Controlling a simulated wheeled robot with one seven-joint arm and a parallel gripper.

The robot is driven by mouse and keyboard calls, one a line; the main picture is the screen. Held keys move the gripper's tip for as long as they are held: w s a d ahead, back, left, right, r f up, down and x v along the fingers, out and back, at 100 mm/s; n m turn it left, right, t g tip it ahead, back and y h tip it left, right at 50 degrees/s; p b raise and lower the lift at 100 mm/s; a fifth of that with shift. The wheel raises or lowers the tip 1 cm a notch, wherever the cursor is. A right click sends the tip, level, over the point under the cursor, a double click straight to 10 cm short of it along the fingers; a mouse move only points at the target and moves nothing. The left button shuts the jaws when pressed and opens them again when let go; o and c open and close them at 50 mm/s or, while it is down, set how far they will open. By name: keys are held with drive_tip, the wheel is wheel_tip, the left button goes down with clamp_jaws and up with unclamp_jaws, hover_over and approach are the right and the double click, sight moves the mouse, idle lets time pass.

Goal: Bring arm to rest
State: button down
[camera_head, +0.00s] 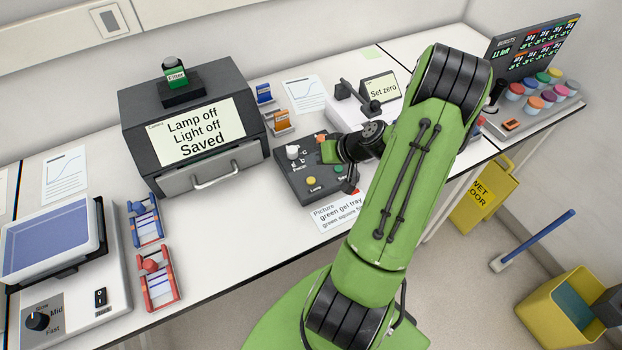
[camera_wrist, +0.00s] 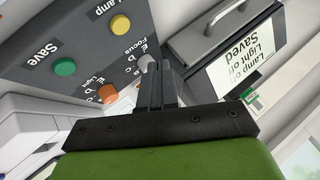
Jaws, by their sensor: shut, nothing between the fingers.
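My green arm reaches over the bench in the head view, with the wrist beside a dark control box (camera_head: 300,178). The box also fills the upper left of the wrist view (camera_wrist: 60,45), with a green Save button (camera_wrist: 64,67), an orange button and a grey knob showing. My gripper (camera_wrist: 158,68) is shut and empty; its dark fingers point toward the box. In the head view the fingers are mostly hidden behind the arm and wrist, and I cannot tell whether they touch the box.
An imaging cabinet (camera_head: 150,115) reading "Lamp off, Light off, Saved" stands left of the box. A picture card (camera_head: 338,213) lies in front. Blue (camera_head: 146,222) and red (camera_head: 157,280) gel trays lie left.

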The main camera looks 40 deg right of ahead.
idle(0.4)
drive_tip(key=s+a+r+n+g+h, duration=0.15)
drive_tip(key=a+r+n+g, duration=0.3)
drive_tip(key=a+r, duration=0.95)
drive_tip(key=s+a+r, duration=0.3)
drive_tip(key=s+a, duration=0.1)
drive_tip(key=s, duration=0.2)
drive_tip(key=s+a+r+t+h, duration=0.1)
drive_tip(key=s+a+r, duration=0.2)
drive_tip(key=s+a, duration=0.2)
drive_tip(key=shift+s+a+n+b, duration=0.25)
drive_tip(key=shift+s+n+b, duration=0.1)
drive_tip(key=shift+s, duration=0.8)
drive_tip(key=shift+t+h, duration=0.25)
